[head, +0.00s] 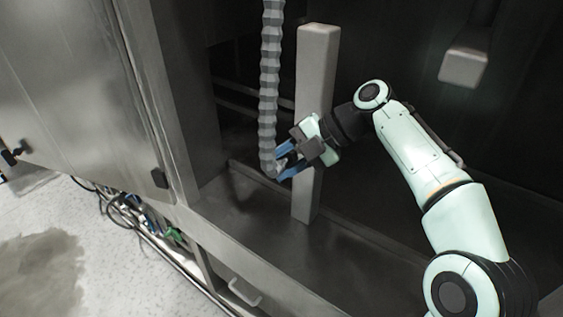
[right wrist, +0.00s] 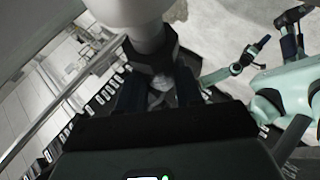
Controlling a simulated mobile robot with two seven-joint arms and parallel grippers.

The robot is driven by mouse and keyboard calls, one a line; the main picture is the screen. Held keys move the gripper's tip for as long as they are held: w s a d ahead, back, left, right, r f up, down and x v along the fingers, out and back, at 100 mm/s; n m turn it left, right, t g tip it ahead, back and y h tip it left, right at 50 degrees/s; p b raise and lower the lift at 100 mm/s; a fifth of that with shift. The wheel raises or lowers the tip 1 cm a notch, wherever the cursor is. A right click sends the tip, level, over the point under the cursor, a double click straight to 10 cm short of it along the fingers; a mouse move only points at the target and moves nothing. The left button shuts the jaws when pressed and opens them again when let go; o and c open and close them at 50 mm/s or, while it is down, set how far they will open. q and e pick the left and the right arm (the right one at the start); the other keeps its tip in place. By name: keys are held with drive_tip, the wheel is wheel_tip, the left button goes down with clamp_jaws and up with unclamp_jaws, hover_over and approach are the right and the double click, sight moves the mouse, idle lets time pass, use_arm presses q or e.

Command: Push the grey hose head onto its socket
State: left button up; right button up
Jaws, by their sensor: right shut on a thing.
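The grey ribbed hose (head: 268,85) hangs from the top of the head view, in front of the dark opening. Its lower end, the hose head (head: 270,166), is partly hidden by the blue fingers of my right gripper (head: 283,166). The right gripper is shut on the hose head. In the right wrist view the pale hose (right wrist: 135,12) runs down to the dark fingers (right wrist: 160,92), with a small grey part between them. I cannot make out the socket in either view.
A grey upright post (head: 318,75) stands right behind my right gripper. A grey block (head: 464,66) is at the upper right. A metal door (head: 75,80) is at the left, with cables (head: 130,208) along the frame below it. The floor at lower left is wet.

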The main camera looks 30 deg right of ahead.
use_arm(q)
drive_tip(key=shift+w+r+p, duration=0.25)
drive_tip(key=shift+r+p, duration=0.15)
drive_tip(key=shift+r, duration=0.05)
use_arm(e)
drive_tip(key=shift+w+d, duration=0.25)
drive_tip(key=shift+d, duration=0.3)
drive_tip(key=shift+w+d, duration=0.2)
drive_tip(key=shift+d, duration=0.35)
idle(0.4)
drive_tip(key=o, duration=1.2)
drive_tip(key=shift+s+a+f+b, duration=0.1)
drive_tip(key=shift+s+a+b, duration=0.1)
drive_tip(key=shift+a+b, duration=0.25)
drive_tip(key=shift+s+a+b, duration=0.2)
drive_tip(key=shift+a+b, duration=0.05)
drive_tip(key=shift+a, duration=0.25)
use_arm(q)
drive_tip(key=s+f+b, duration=0.3)
drive_tip(key=f+b, duration=0.1)
drive_tip(key=f, duration=0.2)
drive_tip(key=shift+f+b, duration=0.35)
drive_tip(key=shift+f, duration=0.05)
use_arm(e)
drive_tip(key=shift+s+a, duration=0.55)
drive_tip(key=shift+a, duration=0.85)
drive_tip(key=shift+s+a, duration=0.6)
drive_tip(key=shift+a, duration=0.75)
drive_tip(key=shift+s+a, duration=0.55)
drive_tip(key=shift+a, duration=0.85)
